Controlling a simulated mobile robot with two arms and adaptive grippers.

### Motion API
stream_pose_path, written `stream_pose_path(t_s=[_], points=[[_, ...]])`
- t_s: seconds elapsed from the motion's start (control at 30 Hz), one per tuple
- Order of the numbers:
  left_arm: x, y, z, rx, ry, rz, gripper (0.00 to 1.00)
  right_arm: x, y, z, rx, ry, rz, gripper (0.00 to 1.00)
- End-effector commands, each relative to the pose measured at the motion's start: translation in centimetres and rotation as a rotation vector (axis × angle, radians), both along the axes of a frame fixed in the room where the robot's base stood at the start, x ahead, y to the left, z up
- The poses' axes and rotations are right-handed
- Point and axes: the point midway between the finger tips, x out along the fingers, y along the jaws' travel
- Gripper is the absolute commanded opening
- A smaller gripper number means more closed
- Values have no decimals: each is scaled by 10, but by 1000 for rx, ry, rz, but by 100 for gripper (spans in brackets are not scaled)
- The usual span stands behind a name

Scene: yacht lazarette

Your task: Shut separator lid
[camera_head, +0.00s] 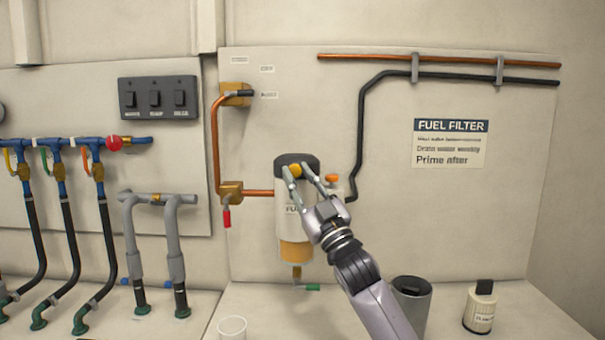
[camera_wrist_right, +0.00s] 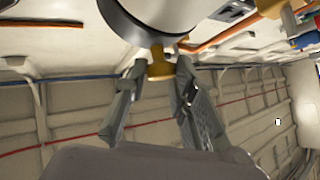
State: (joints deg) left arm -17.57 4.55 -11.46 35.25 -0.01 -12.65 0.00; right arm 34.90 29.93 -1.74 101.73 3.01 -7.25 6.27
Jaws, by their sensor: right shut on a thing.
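The separator is a pale cylinder (camera_head: 284,222) on the wall panel, with a black lid (camera_head: 284,159) on top and an amber bowl (camera_head: 295,252) below. The lid sits on the top of the cylinder and looks level. A yellow knob (camera_head: 295,171) shows on the front of the lid. My right gripper (camera_head: 297,174) reaches up from below and is shut on this knob, one finger on each side. In the right wrist view the knob (camera_wrist_right: 159,67) is between the fingertips, under the grey and white separator. My left gripper is not in view.
Copper pipe (camera_head: 214,150) and black hose (camera_head: 361,130) run beside the separator. A red-handled valve (camera_head: 227,216) is at its left. A dark cup (camera_head: 411,300), a small filter can (camera_head: 480,308) and a white cup (camera_head: 232,328) stand on the bench below.

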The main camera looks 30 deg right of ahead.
Motion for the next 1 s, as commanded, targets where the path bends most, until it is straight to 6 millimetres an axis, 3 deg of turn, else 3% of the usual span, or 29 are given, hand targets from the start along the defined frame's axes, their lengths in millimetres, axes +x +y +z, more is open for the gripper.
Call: stream_pose_path(t_s=[0.03, 0.1, 0.63, 0.67, 0.77, 1.0], points=[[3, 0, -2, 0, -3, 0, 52, 5, -2, -10, 5, 20, -5, 0], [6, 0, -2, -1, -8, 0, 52, 6, -3, -13, 5, 21, -6, 0], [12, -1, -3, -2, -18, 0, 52, 8, -2, -18, 4, 25, -5, 0], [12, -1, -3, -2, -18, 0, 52, 8, -2, -18, 4, 25, -5, 25], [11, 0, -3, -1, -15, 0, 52, 7, -2, -17, 4, 22, -5, 32], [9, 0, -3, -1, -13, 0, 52, 6, -2, -13, 3, 15, -4, 32]])
